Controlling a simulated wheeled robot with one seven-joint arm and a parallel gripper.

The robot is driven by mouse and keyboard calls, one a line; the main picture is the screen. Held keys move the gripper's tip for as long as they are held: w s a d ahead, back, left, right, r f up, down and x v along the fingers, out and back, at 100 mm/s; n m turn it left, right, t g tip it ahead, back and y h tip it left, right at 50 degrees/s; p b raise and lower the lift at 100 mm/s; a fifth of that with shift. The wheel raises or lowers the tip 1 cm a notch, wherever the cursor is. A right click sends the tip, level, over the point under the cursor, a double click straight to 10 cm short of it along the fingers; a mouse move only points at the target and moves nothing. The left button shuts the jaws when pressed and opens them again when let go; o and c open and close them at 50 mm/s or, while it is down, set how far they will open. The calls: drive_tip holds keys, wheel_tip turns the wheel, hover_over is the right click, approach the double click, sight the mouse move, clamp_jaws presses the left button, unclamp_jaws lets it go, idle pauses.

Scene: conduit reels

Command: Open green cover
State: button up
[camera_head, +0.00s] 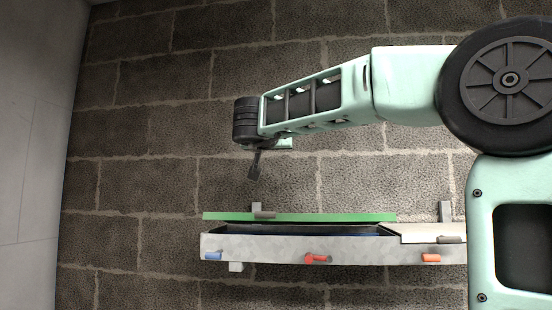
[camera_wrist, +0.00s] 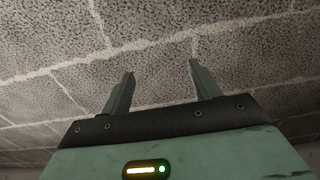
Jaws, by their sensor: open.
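The green cover (camera_head: 330,217) shows in the head view as a long thin strip along the back edge of a grey wall-mounted trough (camera_head: 270,245). It looks swung up, seen nearly edge-on. A dark opening shows in the trough just in front of it. A small grey tab (camera_head: 262,213) sits on the cover's left part. My gripper (camera_head: 255,170) is above that tab, apart from the cover, with its fingers pointing down. In the wrist view my gripper (camera_wrist: 160,70) is open and empty, with only block wall between and beyond its fingers. The cover is not in the wrist view.
A pale cover (camera_head: 425,232) lies over the trough's right part, with a grey piece at its front. The block wall (camera_head: 150,190) is close behind. Left of the trough is clear.

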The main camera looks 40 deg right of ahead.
drive_tip(key=v, duration=0.3)
drive_tip(key=shift+s+a+b, duration=0.2)
drive_tip(key=shift+b, duration=0.15)
drive_tip(key=shift+f, duration=0.1)
